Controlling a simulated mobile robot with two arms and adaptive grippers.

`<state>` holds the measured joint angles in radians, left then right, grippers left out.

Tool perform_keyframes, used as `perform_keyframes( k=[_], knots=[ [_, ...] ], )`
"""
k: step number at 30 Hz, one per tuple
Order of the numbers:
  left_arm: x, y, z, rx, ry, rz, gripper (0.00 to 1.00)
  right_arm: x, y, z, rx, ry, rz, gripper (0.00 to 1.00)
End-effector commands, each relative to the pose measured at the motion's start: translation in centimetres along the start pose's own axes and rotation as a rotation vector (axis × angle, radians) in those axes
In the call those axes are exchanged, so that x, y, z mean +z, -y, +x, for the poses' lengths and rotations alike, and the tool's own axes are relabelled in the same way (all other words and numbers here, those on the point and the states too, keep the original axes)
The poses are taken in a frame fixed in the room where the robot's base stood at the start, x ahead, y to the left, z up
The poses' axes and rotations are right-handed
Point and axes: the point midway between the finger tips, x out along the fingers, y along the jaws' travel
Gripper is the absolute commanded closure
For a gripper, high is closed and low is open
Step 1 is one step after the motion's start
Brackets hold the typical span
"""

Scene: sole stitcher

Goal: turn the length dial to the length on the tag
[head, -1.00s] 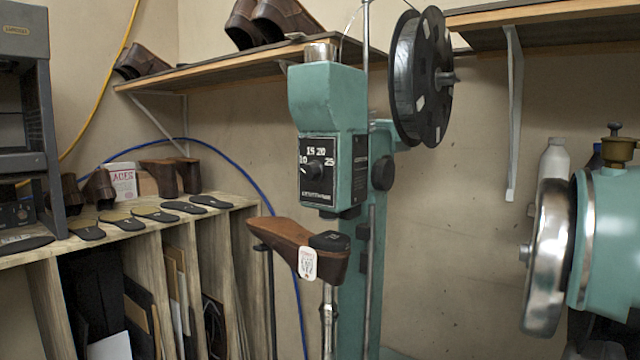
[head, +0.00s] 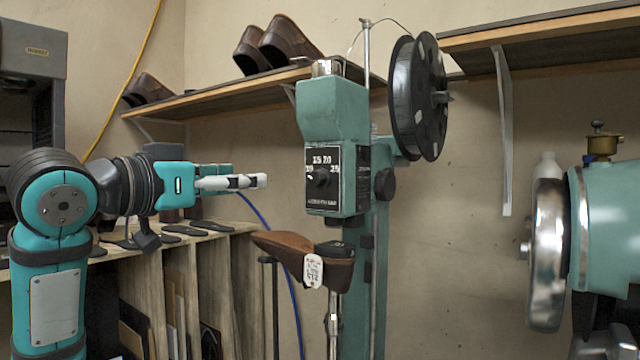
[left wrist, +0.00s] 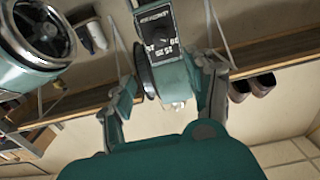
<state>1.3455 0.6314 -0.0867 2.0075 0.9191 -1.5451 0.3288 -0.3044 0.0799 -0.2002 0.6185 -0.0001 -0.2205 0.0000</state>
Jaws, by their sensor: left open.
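The length dial (head: 321,177) is a dark round knob on the black panel of a teal stitching machine (head: 333,108). The numbers 10, 15, 20 and 25 arc over it; its exact setting is unclear. A white tag (head: 313,272) hangs on the brown shoe (head: 290,252) below; its print is too small to read surely. My left gripper (head: 256,181) is open and empty, left of the panel at about dial height, a gap apart. In the left wrist view the fingers (left wrist: 168,86) frame the machine, and the panel with the dial (left wrist: 157,33) appears upside down.
A black thread reel (head: 417,98) is mounted right of the machine head. A shelf (head: 220,88) with brown shoes is behind, above my left arm. A rack with soles (head: 212,225) stands below it. Another teal machine (head: 612,230) is at the right. Wall space between machines is free.

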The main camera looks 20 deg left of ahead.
Motion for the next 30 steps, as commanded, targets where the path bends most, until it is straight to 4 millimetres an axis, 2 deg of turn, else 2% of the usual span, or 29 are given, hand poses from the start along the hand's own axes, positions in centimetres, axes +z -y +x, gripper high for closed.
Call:
perform_keyframes(
  k=[5,21,25,30],
  knots=[
    [-0.1,-0.1,2.2,0.003,0.004,-0.002,0.44,-0.3,-0.1,-0.7,0.001,-0.004,0.000,0.60],
    [-0.3,-0.1,13.8,0.002,0.003,-0.004,0.44,-0.9,-0.2,-3.5,0.001,-0.009,0.000,0.60],
    [-0.2,0.0,15.7,0.001,0.002,-0.004,0.44,-0.9,-0.2,-4.0,0.001,-0.009,0.000,0.60],
    [-0.1,-0.1,17.0,0.001,0.000,-0.001,0.44,-0.9,-0.2,-4.3,0.001,-0.008,0.001,0.60]
  ],
)
